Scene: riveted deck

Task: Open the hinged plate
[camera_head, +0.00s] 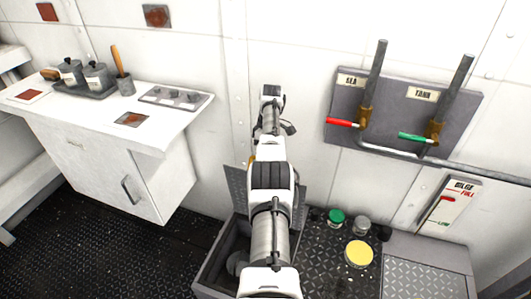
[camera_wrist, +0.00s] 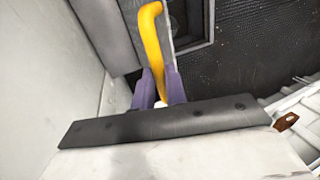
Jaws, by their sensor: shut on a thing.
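The hinged plate (camera_head: 237,187) is a grey diamond-patterned panel standing raised at the back of an open dark box (camera_head: 208,268) in the floor unit. My arm covers much of the plate and the box. A yellow bent handle (camera_wrist: 152,40) shows in the wrist view, beside a grey edge of the plate. My gripper (camera_wrist: 158,84) has its purple fingers shut around the lower part of this handle. In the head view my arm hides the gripper.
A white counter (camera_head: 150,118) with canisters and a cabinet stands at the left. Two levers on a wall panel (camera_head: 400,100) and a pipe (camera_head: 390,155) are at the right. A green-lidded jar (camera_head: 336,216) and a yellow-topped can (camera_head: 359,253) stand right of my arm.

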